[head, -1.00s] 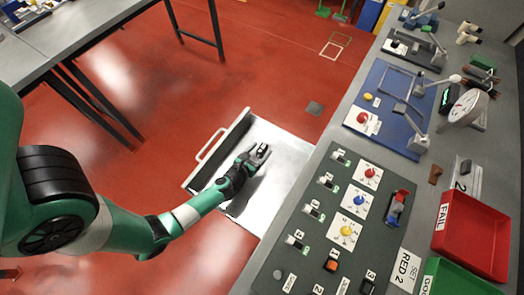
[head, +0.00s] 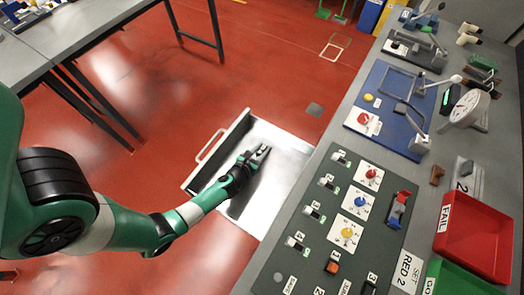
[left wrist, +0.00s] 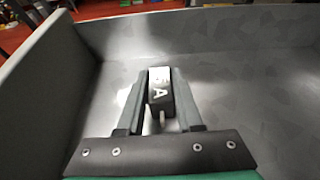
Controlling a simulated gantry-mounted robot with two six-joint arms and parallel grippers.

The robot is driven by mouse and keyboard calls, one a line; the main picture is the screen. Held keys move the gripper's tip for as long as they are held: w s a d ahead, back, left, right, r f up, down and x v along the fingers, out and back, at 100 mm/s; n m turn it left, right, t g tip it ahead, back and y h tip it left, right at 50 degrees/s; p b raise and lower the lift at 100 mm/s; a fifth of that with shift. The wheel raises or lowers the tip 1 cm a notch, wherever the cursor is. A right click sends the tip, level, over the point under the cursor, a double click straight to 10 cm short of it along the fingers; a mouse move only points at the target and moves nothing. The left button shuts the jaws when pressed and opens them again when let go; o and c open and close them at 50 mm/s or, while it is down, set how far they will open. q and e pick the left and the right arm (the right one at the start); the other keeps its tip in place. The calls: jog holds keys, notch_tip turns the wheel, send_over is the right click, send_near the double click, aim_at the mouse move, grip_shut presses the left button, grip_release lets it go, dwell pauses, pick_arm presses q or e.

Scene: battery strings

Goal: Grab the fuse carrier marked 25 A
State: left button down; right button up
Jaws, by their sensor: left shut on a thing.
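A small dark fuse carrier (left wrist: 160,98) with a white label on top is between the fingers of my left gripper (left wrist: 160,100) in the left wrist view. The label reads "5 A" at least; whether a digit stands before the 5 is not clear. My left gripper (head: 262,150) is shut on the carrier, inside the open metal drawer (head: 285,135) in the head view. The carrier is low over or on the drawer floor; I cannot tell which. My right gripper is not in view.
The drawer's side walls (left wrist: 45,80) rise close around the gripper, and the rest of its floor looks empty. The grey bench (head: 425,180) with switch panels, a red FAIL bin (head: 472,238) and a green bin (head: 455,280) is to the right.

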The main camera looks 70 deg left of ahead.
aim_at(262, 149)
pick_arm(q)
notch_tip(262, 149, up, 10)
jog(key=p, duration=0.9)
jog(key=shift+r+p, duration=0.1)
jog(key=shift+p, duration=0.25)
